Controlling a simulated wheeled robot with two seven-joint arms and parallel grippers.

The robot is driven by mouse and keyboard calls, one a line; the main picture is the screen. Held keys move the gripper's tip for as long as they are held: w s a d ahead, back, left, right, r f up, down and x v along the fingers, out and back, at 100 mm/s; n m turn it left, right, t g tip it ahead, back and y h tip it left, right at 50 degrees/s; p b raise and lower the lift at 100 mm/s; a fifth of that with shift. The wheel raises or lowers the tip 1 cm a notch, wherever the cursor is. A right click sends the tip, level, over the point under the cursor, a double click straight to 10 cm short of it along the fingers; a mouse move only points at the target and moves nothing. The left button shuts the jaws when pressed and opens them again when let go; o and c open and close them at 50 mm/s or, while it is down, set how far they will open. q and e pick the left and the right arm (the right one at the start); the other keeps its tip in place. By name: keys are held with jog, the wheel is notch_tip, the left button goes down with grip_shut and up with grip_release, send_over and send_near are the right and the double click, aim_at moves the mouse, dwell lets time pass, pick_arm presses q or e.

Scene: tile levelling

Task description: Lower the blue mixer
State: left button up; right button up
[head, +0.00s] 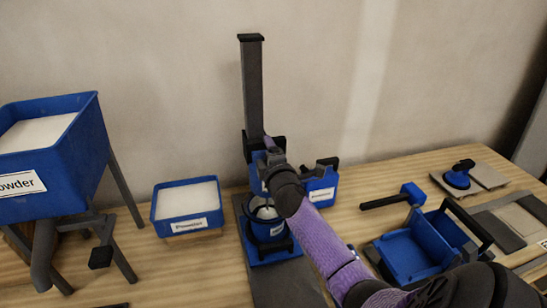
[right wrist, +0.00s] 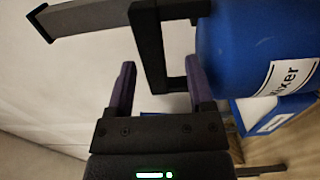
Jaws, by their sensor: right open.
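The blue mixer (right wrist: 235,45), with a white "Mixer" label, fills the upper right of the right wrist view. In the head view it is largely hidden behind my right gripper, on a tall dark column (head: 252,90). A black handle (right wrist: 150,50) stands out beside the mixer. My right gripper (right wrist: 162,80) is open, with its purple fingers on either side of the handle's lower part; I cannot tell whether they touch it. My left gripper is out of view.
A blue tray of white material (head: 187,225) stands left of the mixer. A blue powder hopper (head: 88,130) on legs is farther left. Blue bins (head: 410,260), a blue-headed mallet (head: 410,193) and a suction-cup tool (head: 458,178) lie right. A wall is close behind.

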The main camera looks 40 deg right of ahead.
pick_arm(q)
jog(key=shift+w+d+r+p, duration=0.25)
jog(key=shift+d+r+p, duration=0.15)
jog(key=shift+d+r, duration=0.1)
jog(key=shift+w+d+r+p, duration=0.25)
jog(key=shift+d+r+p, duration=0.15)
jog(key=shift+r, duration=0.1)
pick_arm(e)
jog(key=v, duration=0.7)
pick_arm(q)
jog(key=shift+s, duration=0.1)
